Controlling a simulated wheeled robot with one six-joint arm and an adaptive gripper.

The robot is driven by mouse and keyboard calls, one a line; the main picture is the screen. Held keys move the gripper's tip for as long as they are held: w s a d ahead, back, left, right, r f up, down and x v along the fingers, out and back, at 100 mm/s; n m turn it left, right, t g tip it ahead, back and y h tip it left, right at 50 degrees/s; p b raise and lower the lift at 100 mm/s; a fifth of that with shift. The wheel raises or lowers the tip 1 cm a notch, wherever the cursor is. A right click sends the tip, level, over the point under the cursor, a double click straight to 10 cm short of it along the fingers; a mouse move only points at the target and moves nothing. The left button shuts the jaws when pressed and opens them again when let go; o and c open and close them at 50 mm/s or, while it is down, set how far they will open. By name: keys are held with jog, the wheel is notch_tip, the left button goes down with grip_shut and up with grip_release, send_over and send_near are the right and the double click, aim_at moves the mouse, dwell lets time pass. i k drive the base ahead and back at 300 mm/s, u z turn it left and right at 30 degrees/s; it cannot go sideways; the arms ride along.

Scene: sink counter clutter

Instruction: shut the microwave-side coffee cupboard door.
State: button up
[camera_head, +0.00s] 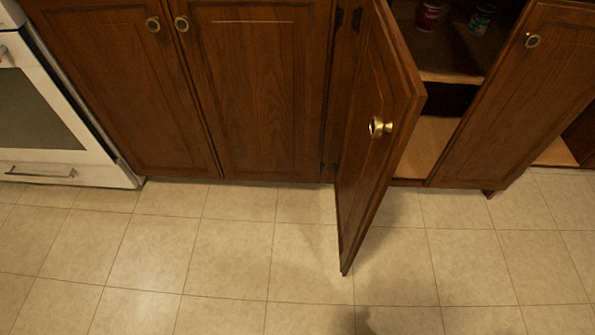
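A brown wooden cupboard door (375,150) stands wide open in the head view, swung out over the floor from hinges on its left edge. A red can (429,15) and a teal can (481,18) stand on the shelf, cut by the top edge. No microwave is in view, so I cannot tell which cupboard is on its side. My gripper is not in view.
Two shut doors (130,90) (255,90) are on the left, beside a white oven (60,125). The tiled floor (220,250) in front is clear.

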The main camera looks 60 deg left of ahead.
aim_at(389, 95)
jog(key=k, duration=0.1)
jog(key=u, duration=1.95)
jog(key=i, duration=0.45)
jog(key=z, duration=0.05)
jog(key=k, duration=0.45)
jog(key=u, duration=1.15)
jog(key=k, duration=1)
jog(key=z, duration=1.1)
jog(key=i, duration=0.5)
